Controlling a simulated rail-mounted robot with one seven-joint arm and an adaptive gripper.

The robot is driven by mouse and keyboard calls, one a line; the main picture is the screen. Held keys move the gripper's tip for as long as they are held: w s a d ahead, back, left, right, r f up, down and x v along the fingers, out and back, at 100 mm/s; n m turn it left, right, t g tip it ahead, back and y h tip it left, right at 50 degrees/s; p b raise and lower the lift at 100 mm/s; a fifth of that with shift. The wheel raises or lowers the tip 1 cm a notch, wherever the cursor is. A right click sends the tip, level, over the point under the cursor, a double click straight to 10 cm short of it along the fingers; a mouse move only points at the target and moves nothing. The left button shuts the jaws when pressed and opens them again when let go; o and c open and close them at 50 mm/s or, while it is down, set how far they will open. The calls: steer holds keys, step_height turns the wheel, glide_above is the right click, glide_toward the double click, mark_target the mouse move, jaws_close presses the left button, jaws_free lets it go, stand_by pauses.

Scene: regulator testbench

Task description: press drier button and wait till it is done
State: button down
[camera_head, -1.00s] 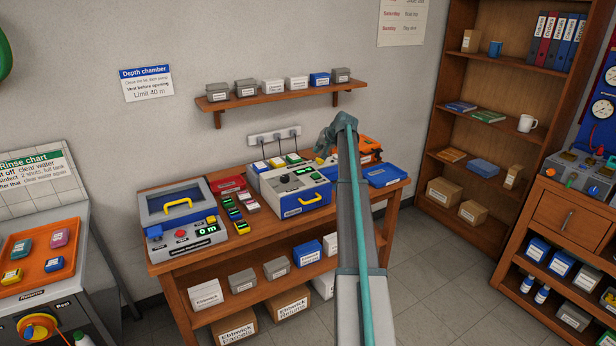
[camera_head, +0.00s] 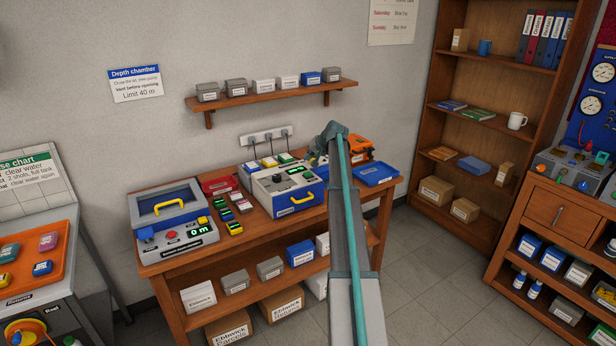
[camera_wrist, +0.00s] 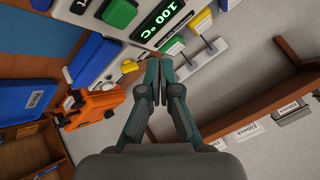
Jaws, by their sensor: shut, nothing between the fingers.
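A white unit with a blue front drawer, a yellow handle and a lit green display (camera_head: 293,171) stands mid-bench; I cannot read its name. In the wrist view, a white panel with a green display (camera_wrist: 157,18) reads 100 °C, with a green block (camera_wrist: 118,13) beside it. I cannot tell whether that block is a button. My gripper (camera_wrist: 160,63) is shut and empty, its fingertips apart from the panel as far as I can see.
An orange object (camera_wrist: 92,104) lies beside the unit, near a blue tray (camera_head: 377,174). A grey unit (camera_head: 172,236) reading 0 m stands at the bench's left. A power strip (camera_head: 266,136) and a shelf (camera_head: 270,98) are on the wall behind.

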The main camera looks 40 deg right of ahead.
mark_target(309, 174)
steer(key=shift+f+b, duration=0.8)
steer(key=shift+f, duration=1.55)
steer(key=shift+f+b, duration=0.3)
steer(key=shift+f, duration=0.15)
steer(key=shift+f, duration=0.5)
steer(key=shift+r, duration=0.1)
stand_by(0.5)
steer(key=shift+r, duration=0.8)
steer(key=shift+r+p, duration=0.7)
steer(key=shift+r, duration=1.85)
